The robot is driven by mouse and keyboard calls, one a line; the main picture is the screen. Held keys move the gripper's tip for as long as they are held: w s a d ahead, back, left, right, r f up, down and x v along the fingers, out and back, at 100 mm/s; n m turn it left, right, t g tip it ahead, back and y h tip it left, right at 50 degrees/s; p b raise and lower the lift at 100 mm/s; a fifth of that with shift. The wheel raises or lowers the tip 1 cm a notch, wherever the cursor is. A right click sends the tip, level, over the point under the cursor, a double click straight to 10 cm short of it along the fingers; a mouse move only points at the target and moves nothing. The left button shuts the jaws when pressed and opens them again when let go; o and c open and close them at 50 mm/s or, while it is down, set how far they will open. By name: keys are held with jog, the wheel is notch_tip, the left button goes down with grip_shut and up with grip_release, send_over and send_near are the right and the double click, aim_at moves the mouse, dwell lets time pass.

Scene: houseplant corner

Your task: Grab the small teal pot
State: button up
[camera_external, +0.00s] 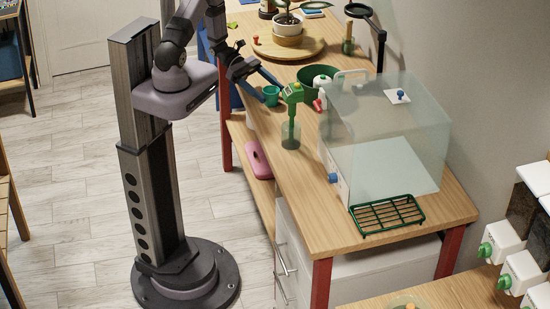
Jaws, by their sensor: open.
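The small teal pot (271,95) stands upright near the left edge of the wooden table (288,198). My gripper (271,90) is open, with its two long dark blue fingers reaching down to the right at the pot. One finger lies toward the near left of the pot and the other passes behind it. I cannot tell whether either finger touches the pot.
A green-topped sprayer (291,110) stands just right and nearer. A larger green pot (306,76) and a white watering can (322,82) stand behind right. A clear box (390,125) and a green rack (386,214) fill the near right. A round board (262,47) holds a potted plant.

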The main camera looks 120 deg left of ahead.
jog(key=shift+x, duration=0.95)
jog(key=c, duration=1.1)
jog(key=shift+r, duration=0.15)
notch_tip(320, 180, up, 10)
jog(key=shift+b, duration=0.35)
